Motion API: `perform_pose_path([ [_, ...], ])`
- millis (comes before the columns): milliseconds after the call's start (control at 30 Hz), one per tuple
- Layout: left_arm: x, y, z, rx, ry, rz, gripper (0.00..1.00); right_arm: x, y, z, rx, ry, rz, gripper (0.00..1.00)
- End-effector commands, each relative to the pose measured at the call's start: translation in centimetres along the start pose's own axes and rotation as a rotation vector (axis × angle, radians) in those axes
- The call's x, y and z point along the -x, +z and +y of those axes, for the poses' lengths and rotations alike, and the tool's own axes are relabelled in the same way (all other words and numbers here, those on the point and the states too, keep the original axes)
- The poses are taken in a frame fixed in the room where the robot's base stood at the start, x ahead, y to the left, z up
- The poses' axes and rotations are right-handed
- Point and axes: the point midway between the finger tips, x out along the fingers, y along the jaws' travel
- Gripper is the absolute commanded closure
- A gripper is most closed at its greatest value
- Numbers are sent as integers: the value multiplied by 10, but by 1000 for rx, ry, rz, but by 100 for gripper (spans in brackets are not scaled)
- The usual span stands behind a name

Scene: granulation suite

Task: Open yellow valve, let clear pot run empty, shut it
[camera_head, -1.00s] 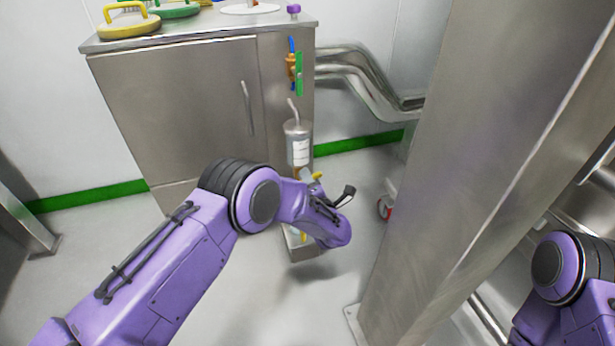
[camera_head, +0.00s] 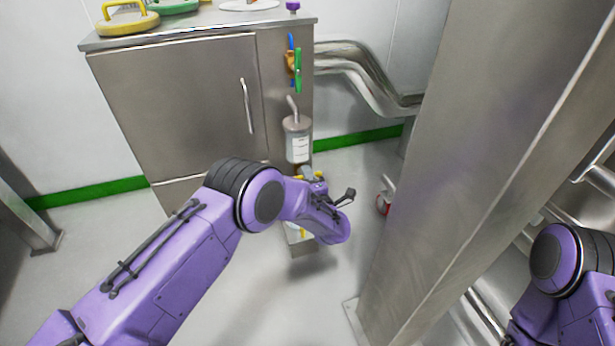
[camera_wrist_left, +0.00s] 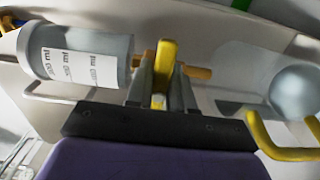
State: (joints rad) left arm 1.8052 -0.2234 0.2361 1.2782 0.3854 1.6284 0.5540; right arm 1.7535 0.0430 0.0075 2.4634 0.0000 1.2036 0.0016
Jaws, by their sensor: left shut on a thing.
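The clear pot (camera_head: 298,146) is a small upright cylinder with a grey lid and a white label, at the cabinet's right front edge. It shows lying sideways in the left wrist view (camera_wrist_left: 80,55). The yellow valve handle (camera_wrist_left: 164,68) sits on an orange-brown stem at the pot's outlet end. My left gripper (camera_wrist_left: 160,88) is shut on this handle, one finger each side. In the head view my left wrist hides most of the valve. The liquid level in the pot cannot be told. Only my right arm shows, not its gripper.
A steel cabinet (camera_head: 180,105) stands behind. A blue and green handled valve (camera_head: 297,65) is above the pot. A grey box (camera_head: 315,268) is below my left wrist. A rounded clear vessel (camera_wrist_left: 295,92) and yellow loop (camera_wrist_left: 272,142) are beside the valve. A steel column (camera_head: 450,170) stands right.

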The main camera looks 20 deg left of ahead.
Motion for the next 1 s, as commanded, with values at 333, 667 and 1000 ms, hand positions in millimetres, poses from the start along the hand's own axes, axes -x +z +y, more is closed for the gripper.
perform_pose_path([
  [333, 1, 0, -1, -1, -2, -1, 53, 0, 0, 0, 0, 0, 0, 57],
  [667, 36, 1, 3, -3, -4, -6, 53, 15, -7, 1, 1, 0, 2, 57],
  [1000, 101, 1, 1, -2, -3, -3, 53, 29, -15, 3, 3, 1, 6, 57],
])
